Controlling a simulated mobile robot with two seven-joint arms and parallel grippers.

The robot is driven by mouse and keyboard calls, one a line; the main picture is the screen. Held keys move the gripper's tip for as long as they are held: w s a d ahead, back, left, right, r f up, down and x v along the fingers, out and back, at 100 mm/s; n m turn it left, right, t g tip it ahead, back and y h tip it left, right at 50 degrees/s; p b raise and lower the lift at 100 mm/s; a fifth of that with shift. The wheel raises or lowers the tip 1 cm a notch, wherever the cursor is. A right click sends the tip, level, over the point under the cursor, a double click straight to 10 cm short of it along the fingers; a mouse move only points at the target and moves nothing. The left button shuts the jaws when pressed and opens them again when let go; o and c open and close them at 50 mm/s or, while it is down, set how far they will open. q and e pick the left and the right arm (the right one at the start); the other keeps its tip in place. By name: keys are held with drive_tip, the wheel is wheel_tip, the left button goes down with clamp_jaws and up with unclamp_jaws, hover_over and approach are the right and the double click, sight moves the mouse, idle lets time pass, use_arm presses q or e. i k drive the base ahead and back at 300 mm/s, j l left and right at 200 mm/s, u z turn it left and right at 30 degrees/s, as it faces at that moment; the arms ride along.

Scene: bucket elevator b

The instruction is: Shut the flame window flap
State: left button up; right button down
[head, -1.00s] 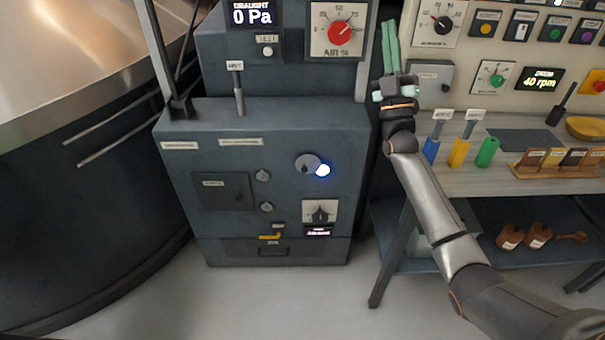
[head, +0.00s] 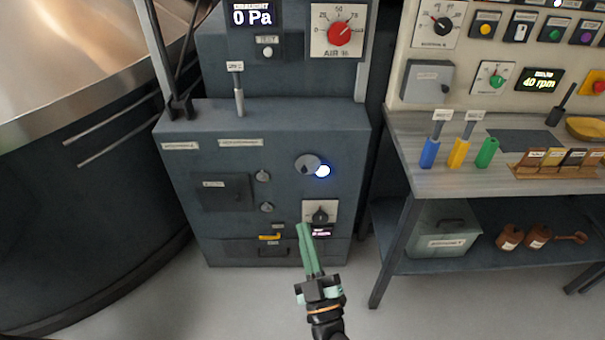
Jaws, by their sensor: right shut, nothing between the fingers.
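On the dark cabinet's front is a small round grey disc (head: 306,164), which looks like the flame window flap. A bright blue-white glowing spot (head: 323,170) shows at its right edge, so the disc does not cover the light. My right gripper (head: 304,229) has its long green fingers shut and empty. In the picture it is below the flap, pointing up over the cabinet's lower front, just left of the black selector knob (head: 320,217). I cannot tell whether it touches the cabinet. My left gripper is not in view.
A dark hatch (head: 224,193) and two small knobs sit left of the flap. A lever (head: 238,92) stands on the cabinet top. The workbench (head: 400,145) with coloured handles is at right; the large drum (head: 70,140) is at left. Floor in front is clear.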

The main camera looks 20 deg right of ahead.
sight(308, 164)
drive_tip(key=i+l, duration=0.2)
drive_tip(key=i, duration=0.3)
drive_tip(key=i+l, duration=0.2)
drive_tip(key=i, duration=0.25)
